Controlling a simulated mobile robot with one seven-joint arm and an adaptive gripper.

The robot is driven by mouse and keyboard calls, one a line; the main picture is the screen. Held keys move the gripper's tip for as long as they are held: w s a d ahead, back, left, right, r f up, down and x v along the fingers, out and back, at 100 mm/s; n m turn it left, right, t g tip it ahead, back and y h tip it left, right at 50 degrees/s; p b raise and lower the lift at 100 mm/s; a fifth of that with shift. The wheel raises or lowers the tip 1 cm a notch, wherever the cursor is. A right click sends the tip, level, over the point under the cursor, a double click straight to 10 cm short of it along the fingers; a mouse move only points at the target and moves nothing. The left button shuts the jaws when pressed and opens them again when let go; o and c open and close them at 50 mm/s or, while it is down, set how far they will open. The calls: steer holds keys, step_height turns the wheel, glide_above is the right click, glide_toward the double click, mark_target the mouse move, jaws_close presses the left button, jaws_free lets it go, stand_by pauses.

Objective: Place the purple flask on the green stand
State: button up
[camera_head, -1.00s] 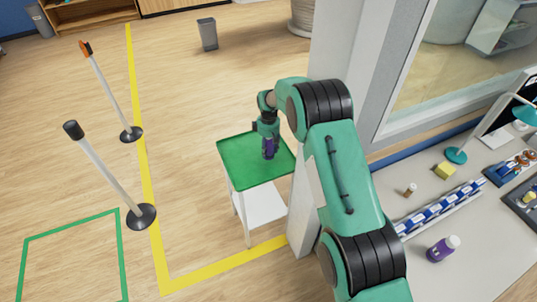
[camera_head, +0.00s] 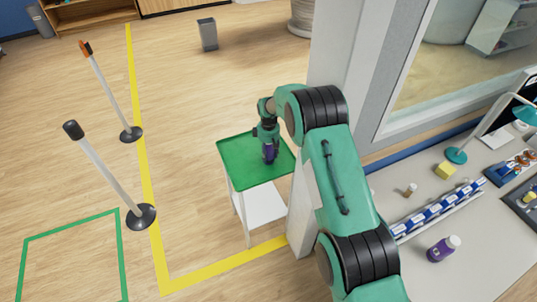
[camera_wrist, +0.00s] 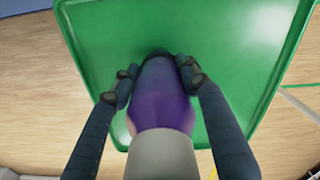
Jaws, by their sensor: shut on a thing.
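The purple flask (camera_wrist: 160,95) is between the two fingers of my gripper (camera_wrist: 158,75) in the wrist view, its grey-white cap end toward the camera. My gripper is shut on it. In the head view the flask (camera_head: 269,153) is over the green top of the stand (camera_head: 240,150), roughly upright. Its base appears at or very near the green surface; I cannot tell whether it touches. The green top (camera_wrist: 230,40) fills much of the wrist view behind the flask.
Another purple bottle (camera_head: 443,248) with a pale cap stands on the counter (camera_head: 420,275) at right, near a rack (camera_head: 435,212) and a yellow block (camera_head: 445,170). A pale pillar (camera_head: 338,70) rises right of the stand. Posts (camera_head: 110,175) stand left on open floor.

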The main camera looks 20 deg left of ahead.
steer(key=o, duration=1.3)
steer(key=shift+f, duration=0.1)
steer(key=shift+o, duration=0.2)
step_height(320, 180, up, 10)
steer(key=shift+r, duration=1.15)
steer(key=shift+r, duration=0.1)
